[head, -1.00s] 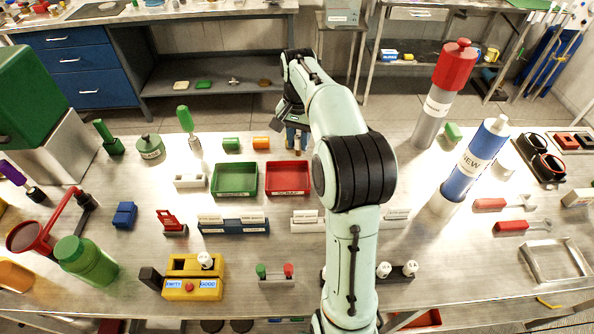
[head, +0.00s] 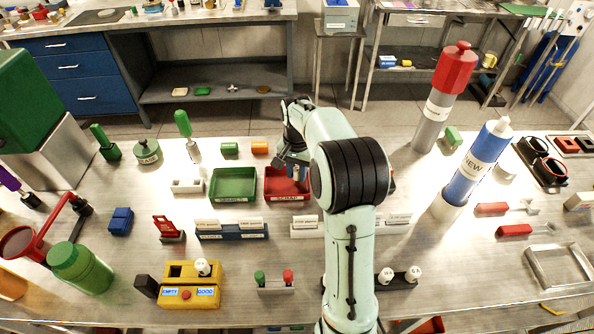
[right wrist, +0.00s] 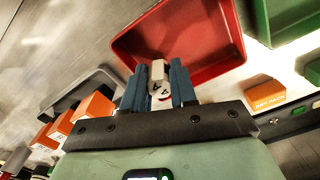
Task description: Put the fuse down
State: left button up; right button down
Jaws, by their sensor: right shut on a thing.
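My right gripper (head: 291,165) is over the back part of the red tray (head: 289,198), which carries a label reading SCRAP. In the right wrist view its blue fingers (right wrist: 159,90) are shut on the white fuse (right wrist: 158,72), which has dark marks on its end. The red tray (right wrist: 215,50) lies beyond and below the fuse there. I cannot tell whether the fuse touches the tray floor. The fuse is hidden in the head view. My left gripper is not in view.
A green tray (head: 234,184) stands directly left of the red one. Orange (head: 259,147) and green (head: 229,148) blocks sit behind the trays. Labelled holders (head: 232,230) stand in front. A yellow tester (head: 192,288) holds a white piece at the front left.

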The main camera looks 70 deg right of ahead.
aim_at(297, 169)
jog(key=shift+f, duration=0.15)
jog(key=c, duration=0.9)
grip_release()
notch_tip(297, 169, up, 12)
jog(key=p, duration=0.2)
jog(key=shift+r, duration=0.2)
